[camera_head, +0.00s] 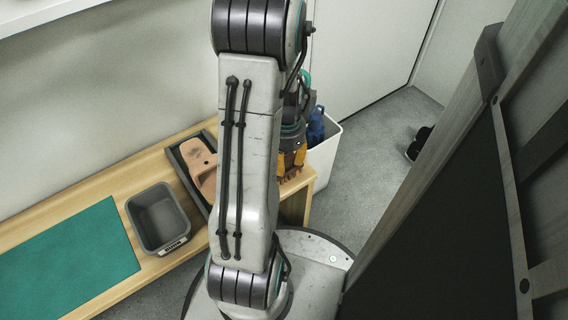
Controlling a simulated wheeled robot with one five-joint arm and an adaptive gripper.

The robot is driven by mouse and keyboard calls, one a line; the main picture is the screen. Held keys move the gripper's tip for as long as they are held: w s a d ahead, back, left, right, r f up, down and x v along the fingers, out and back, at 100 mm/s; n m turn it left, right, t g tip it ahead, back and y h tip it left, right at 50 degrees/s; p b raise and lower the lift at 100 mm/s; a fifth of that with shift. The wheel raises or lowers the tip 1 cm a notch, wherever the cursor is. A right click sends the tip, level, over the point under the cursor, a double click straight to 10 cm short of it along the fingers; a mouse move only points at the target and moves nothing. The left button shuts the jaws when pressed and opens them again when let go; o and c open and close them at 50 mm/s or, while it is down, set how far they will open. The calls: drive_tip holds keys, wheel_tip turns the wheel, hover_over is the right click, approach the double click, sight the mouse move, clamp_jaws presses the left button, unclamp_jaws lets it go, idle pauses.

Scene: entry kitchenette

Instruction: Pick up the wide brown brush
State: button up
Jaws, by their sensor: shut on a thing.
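My gripper (291,165) shows at the right side of my arm, its orange fingers pointing down over the right end of the wooden bench. It is shut on a brown thing (289,180), apparently the wide brown brush. Only a small piece of it shows below the fingertips, and my arm hides part of the gripper. I cannot tell whether the brown thing touches the bench top.
The wooden bench (80,191) carries a green mat (70,255), a grey bin (160,218) and a dark tray (178,165) with a tan piece (200,163). A white bin (323,155) holding something blue (316,125) stands beside the bench. Dark shoes (419,142) lie on the floor.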

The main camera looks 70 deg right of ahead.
drive_tip(key=shift+c, duration=0.8)
drive_tip(key=shift+r+p, duration=0.35)
drive_tip(key=shift+r, duration=0.15)
wheel_tip(320, 180, up, 3)
drive_tip(key=shift+r+p, duration=0.1)
drive_tip(key=shift+p, duration=0.85)
drive_tip(key=s+a+r+p, duration=0.4)
drive_tip(key=s+r, duration=0.2)
drive_tip(key=s, duration=0.5)
drive_tip(key=shift+a+r, duration=0.15)
drive_tip(key=shift+r, duration=0.25)
